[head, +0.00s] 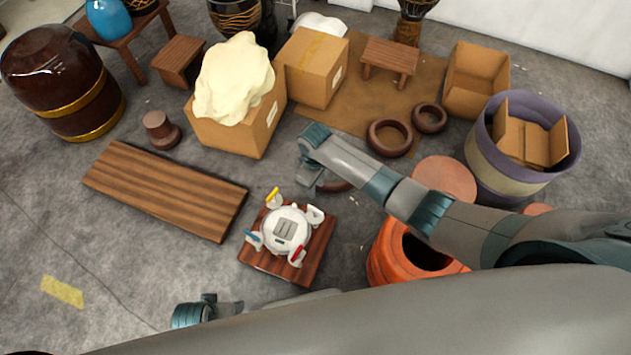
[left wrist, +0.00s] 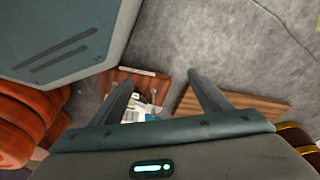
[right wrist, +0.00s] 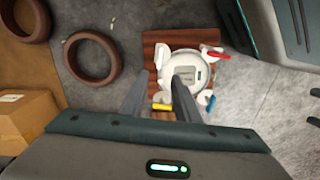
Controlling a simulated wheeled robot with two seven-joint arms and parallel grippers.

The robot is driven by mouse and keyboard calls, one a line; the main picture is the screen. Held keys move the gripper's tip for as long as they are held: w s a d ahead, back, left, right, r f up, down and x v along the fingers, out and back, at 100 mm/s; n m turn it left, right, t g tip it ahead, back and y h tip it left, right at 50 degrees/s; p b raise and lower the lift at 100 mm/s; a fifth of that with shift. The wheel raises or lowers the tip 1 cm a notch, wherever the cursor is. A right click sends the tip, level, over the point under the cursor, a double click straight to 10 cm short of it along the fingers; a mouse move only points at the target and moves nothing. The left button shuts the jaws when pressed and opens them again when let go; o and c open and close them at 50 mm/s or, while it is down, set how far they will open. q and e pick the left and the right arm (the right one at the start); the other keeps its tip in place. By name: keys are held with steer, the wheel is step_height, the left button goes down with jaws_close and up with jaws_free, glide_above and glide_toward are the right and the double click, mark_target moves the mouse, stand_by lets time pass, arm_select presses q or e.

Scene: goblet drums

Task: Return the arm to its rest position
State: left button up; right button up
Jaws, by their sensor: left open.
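My right arm reaches in from the right in the head view. Its gripper (head: 312,184) hangs above the floor, up and right of a small wooden stand. In the right wrist view the right gripper (right wrist: 162,75) has its fingers apart with nothing held between them. My left gripper (left wrist: 160,78) is open and empty in the left wrist view. In the head view only part of the left arm shows at the bottom, by my body. A round white device (head: 285,229) with white cups and coloured parts sits on the square wooden stand (head: 262,262).
A long wooden board (head: 165,190) lies left of the stand. An orange pot (head: 392,262) stands below my right arm. Cardboard boxes (head: 315,68), dark rings (head: 390,137) and a purple-rimmed tub (head: 481,150) stand farther back.

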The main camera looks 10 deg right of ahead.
arm_select(q)
steer(key=shift+f, duration=0.3)
arm_select(e)
steer(key=shift+r, duration=0.45)
